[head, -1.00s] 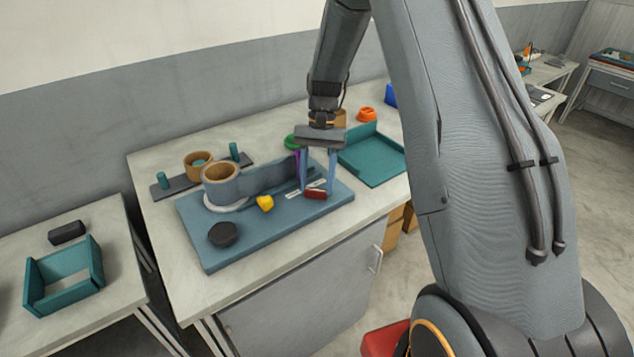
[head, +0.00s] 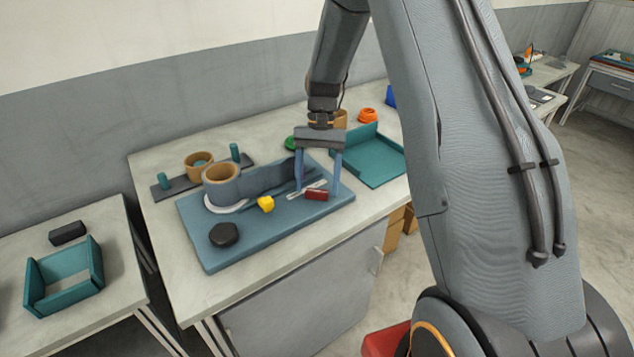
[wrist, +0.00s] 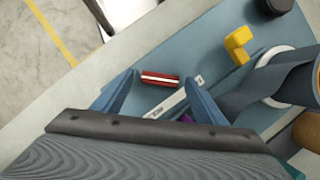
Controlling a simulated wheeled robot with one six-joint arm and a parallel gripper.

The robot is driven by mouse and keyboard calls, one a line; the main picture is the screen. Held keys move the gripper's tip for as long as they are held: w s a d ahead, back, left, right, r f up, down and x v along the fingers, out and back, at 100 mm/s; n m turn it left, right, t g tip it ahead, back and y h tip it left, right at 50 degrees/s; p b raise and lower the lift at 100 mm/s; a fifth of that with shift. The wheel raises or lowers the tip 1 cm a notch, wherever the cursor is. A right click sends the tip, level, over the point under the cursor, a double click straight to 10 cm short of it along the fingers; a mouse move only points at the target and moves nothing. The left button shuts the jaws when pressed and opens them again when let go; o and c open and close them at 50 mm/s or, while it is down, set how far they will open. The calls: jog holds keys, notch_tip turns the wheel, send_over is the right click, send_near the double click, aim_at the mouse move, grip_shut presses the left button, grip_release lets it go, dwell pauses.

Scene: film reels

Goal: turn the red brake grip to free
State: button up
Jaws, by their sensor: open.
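The red brake grip (head: 316,194) is a short red block near the right end of the blue base board (head: 215,253). In the wrist view the red grip (wrist: 160,79) carries a pale stripe and lies beside a white label strip (wrist: 167,104) whose lettering is too small to read. My gripper (head: 317,190) is above the board with its fingers spread. In the wrist view my gripper (wrist: 163,82) has one finger on each side of the grip, apart from it, holding nothing.
A yellow part (head: 265,204), a black knob (head: 224,234) and a tan reel (head: 221,183) on the same board stand to the left. A teal tray (head: 372,163) is close behind on the right. A teal open box (head: 64,278) is on the left table.

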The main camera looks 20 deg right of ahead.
jog(key=b+v, duration=0.2)
jog(key=v, duration=0.5)
jog(key=shift+r, duration=0.4)
jog(key=s+a+f+n+t+h, duration=0.1)
jog(key=s+n+t, duration=0.4)
jog(key=s, duration=1.6)
jog(key=shift+s+a+t+h, duration=0.2)
jog(key=shift+a+t+h, duration=0.15)
jog(key=shift+h, duration=0.15)
